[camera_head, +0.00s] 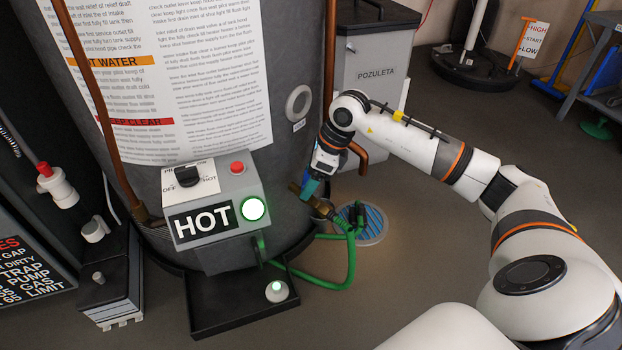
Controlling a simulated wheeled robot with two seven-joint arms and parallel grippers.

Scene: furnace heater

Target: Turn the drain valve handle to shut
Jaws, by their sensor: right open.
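The drain valve is a brass fitting (318,207) low on the right side of the grey water heater tank (290,150). A teal handle (311,188) shows at the valve, partly hidden by my right gripper. My right gripper (312,184) comes in from the right and points down at the handle. Its jaws are open around or right beside the handle; I cannot tell whether they touch it. A green hose (349,262) runs from the valve area. My left gripper is not in view.
A control box (215,210) with a "HOT" label and lit green lamp is on the tank front, left of the valve. A black tray (240,305) lies below. A blue floor drain (371,224) is right of the valve. A grey cabinet (372,75) stands behind my right arm.

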